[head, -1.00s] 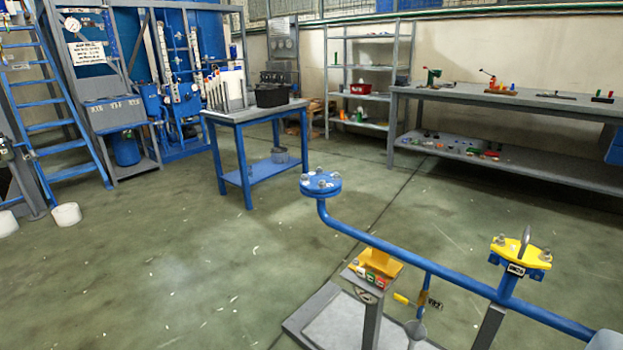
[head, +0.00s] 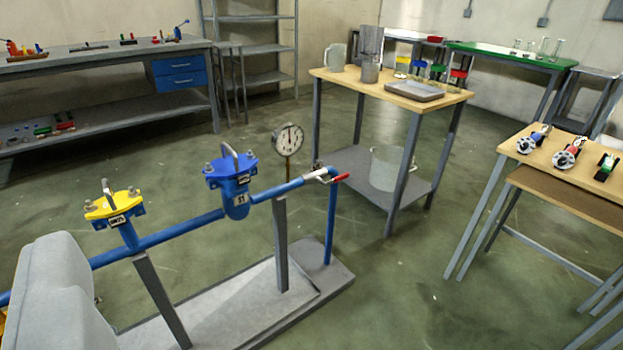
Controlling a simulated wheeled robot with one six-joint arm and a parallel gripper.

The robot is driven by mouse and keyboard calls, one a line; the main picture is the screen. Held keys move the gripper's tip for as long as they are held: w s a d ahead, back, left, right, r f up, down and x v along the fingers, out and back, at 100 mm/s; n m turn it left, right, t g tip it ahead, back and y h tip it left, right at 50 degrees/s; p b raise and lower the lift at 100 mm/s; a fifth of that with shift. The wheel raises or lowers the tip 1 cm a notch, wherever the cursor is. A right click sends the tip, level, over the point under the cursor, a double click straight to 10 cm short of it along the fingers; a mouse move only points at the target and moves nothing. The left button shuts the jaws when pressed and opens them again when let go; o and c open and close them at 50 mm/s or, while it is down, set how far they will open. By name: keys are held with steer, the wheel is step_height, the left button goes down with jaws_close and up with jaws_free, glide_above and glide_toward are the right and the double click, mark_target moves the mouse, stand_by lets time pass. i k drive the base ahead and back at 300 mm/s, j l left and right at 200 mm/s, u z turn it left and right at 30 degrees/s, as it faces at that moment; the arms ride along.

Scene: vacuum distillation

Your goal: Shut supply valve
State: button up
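A small valve (head: 318,173) with a red-tipped lever (head: 341,177) sits at the right end of the blue pipe (head: 180,230), where the pipe bends down to the skid. Its lever points right, roughly in line with the pipe. I cannot read a label on it, so I cannot tell if it is the supply valve. My gripper does not show. A pale grey rounded body (head: 58,295), seemingly a part of my arm, covers the lower left and hides the pipe's left part.
On the pipe are a yellow flange (head: 113,205), a blue strainer (head: 232,178) and a gauge (head: 288,140). The skid base (head: 338,282) is below. A wooden-topped table (head: 390,88) stands behind, another (head: 565,160) at the right. The floor between is clear.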

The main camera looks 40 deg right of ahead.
mark_target(337, 178)
steer(key=i+l+z, duration=0.15)
steer(key=i+l, duration=0.85)
